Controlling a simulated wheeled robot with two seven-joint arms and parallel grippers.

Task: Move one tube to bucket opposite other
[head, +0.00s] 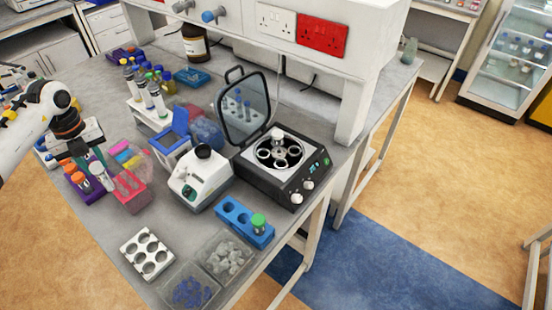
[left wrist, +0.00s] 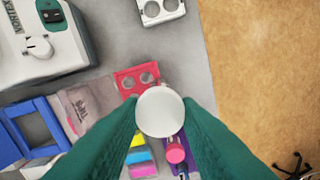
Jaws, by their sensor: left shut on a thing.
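The centrifuge (head: 283,185) stands open in the middle of the bench, its lid (head: 243,107) raised. Its rotor has several round buckets (head: 265,155); one white-capped tube (head: 277,135) stands in the far bucket, and the nearer ones look empty. My left gripper (head: 90,160) is over the tube racks at the left. In the left wrist view its green fingers are shut on a white-capped tube (left wrist: 160,110), seen from above. My right gripper is not in view.
A pink rack (head: 132,190) stands beside the purple one. A small white mixer (head: 202,177) stands between the racks and centrifuge. A blue rack (head: 244,222) with a green-capped tube, a white holder (head: 147,253) and clear trays (head: 222,257) are near the front edge.

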